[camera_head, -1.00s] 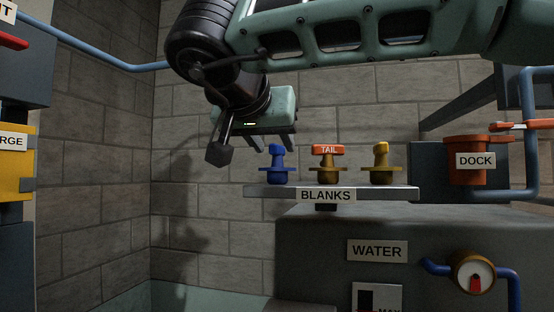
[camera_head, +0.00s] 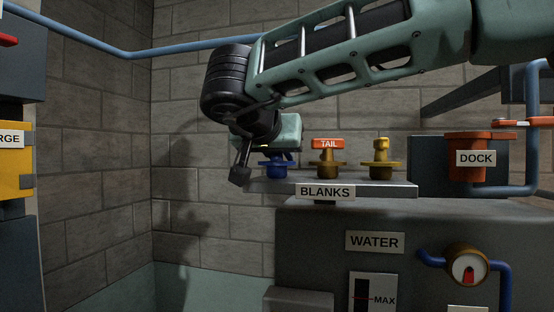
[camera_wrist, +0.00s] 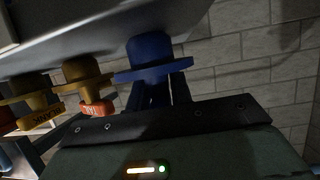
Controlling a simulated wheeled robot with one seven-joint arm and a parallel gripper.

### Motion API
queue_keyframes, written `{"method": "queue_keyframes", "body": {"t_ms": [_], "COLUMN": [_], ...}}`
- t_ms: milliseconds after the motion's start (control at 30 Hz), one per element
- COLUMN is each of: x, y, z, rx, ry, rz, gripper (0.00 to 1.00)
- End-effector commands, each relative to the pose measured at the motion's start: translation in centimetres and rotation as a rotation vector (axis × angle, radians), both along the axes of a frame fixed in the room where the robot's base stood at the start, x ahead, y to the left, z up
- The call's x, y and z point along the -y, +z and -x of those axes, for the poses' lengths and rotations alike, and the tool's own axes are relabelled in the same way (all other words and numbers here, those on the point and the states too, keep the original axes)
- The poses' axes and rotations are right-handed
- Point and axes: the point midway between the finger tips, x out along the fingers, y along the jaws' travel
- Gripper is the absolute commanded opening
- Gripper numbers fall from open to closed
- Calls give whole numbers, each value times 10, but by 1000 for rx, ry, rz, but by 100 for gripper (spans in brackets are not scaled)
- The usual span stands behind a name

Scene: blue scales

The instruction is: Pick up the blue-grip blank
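The blue-grip blank (camera_head: 277,170) stands at the left end of the shelf labelled BLANKS (camera_head: 395,189). Its round flange and base show below my gripper (camera_head: 278,153), which hides the grip in the head view. In the wrist view, where the scene is upside down, the blue blank (camera_wrist: 149,52) hangs from the shelf side. My gripper (camera_wrist: 157,92) has a finger on each side of its blue grip. The fingers stand close together and look shut on the grip. The blank still sits at shelf level.
A brass blank with an orange TAIL grip (camera_head: 327,145) and a yellow-grip blank (camera_head: 381,158) stand to the right on the shelf. The orange DOCK cup (camera_head: 474,160) is further right. A brick wall (camera_head: 200,105) lies behind. Free room lies left of the shelf.

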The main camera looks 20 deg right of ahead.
Motion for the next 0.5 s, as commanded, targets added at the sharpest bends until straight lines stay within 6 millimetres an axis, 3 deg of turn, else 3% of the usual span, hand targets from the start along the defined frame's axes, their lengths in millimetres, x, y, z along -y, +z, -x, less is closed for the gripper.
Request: {"method": "queue_keyframes", "body": {"t_ms": [33, 67, 500], "x": [0, 0, 0], "y": [0, 0, 6], "z": [0, 0, 0], "rx": [0, 0, 4], "ry": [1, 0, 0], "rz": [0, 0, -1], "gripper": [7, 0, 0]}}
